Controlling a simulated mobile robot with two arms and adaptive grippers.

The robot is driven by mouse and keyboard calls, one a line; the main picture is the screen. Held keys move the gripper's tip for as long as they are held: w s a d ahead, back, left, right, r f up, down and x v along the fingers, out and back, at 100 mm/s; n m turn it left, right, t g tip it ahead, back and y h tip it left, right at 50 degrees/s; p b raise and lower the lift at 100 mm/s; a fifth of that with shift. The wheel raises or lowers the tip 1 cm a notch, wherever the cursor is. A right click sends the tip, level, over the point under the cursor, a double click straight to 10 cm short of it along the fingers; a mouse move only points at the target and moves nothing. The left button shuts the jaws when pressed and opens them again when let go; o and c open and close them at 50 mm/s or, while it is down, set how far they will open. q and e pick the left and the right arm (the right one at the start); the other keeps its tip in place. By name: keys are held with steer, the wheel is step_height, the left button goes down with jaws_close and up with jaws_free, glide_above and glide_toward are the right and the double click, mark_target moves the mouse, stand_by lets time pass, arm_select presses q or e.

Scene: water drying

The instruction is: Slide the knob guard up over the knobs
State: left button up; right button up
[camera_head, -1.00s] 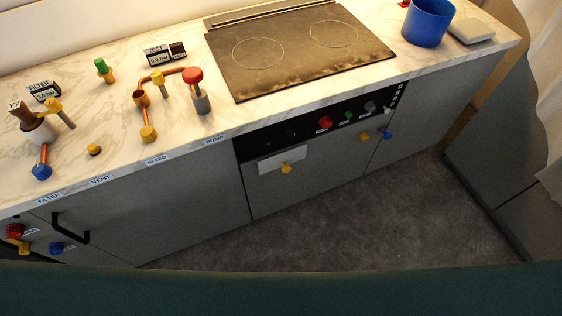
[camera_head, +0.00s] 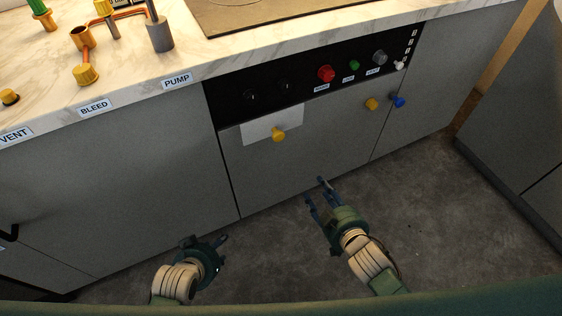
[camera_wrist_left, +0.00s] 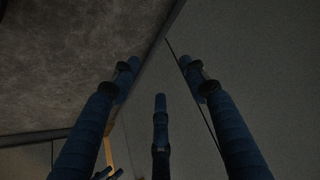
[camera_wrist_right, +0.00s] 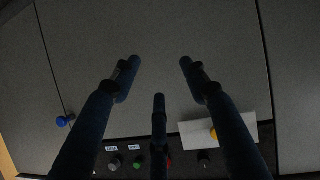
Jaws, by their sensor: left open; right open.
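The knob guard (camera_head: 258,130) is a white plate with a yellow knob (camera_head: 279,134) on its front. It sits low on the cabinet front, below two dark knobs (camera_head: 267,90) on the black control panel (camera_head: 225,102). The guard also shows in the right wrist view (camera_wrist_right: 236,128), at the right finger. My right gripper (camera_head: 315,189) is open and empty, below and right of the guard, apart from it. My left gripper (camera_head: 220,241) is open and empty, low in front of the grey cabinet, left of the right gripper.
The panel also carries a red knob (camera_head: 326,73), a green knob (camera_head: 354,65) and a grey knob (camera_head: 379,57). A yellow knob (camera_head: 371,104) and a blue knob (camera_head: 398,101) sit below right. Valves and pipes stand on the marble counter (camera_head: 130,80). The floor (camera_head: 420,200) is clear.

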steer(key=a+r+t+y+b, duration=0.2)
steer(key=a+r+b, duration=0.2)
steer(key=r+b, duration=0.15)
steer(key=n+t+y+b, duration=0.2)
steer(key=b, duration=0.1)
glide_toward(279, 138)
steer(key=b+x, duration=0.1)
steer(key=x, duration=0.7)
steer(key=shift+d+f, duration=0.1)
arm_select(q)
steer(key=w+d+r+t, duration=0.1)
steer(key=w+r+t, duration=0.1)
steer(key=r, duration=0.4)
steer(key=w+d+r+t+h, duration=0.1)
steer(key=w+r+t, duration=0.2)
steer(key=r, duration=0.4)
steer(key=shift+w+t, duration=0.3)
steer(key=shift+w, duration=0.15)
arm_select(e)
steer(key=shift+w+a, duration=0.25)
steer(key=shift+w, duration=0.3)
arm_select(q)
steer(key=shift+f, duration=0.1)
arm_select(e)
jaws_close()
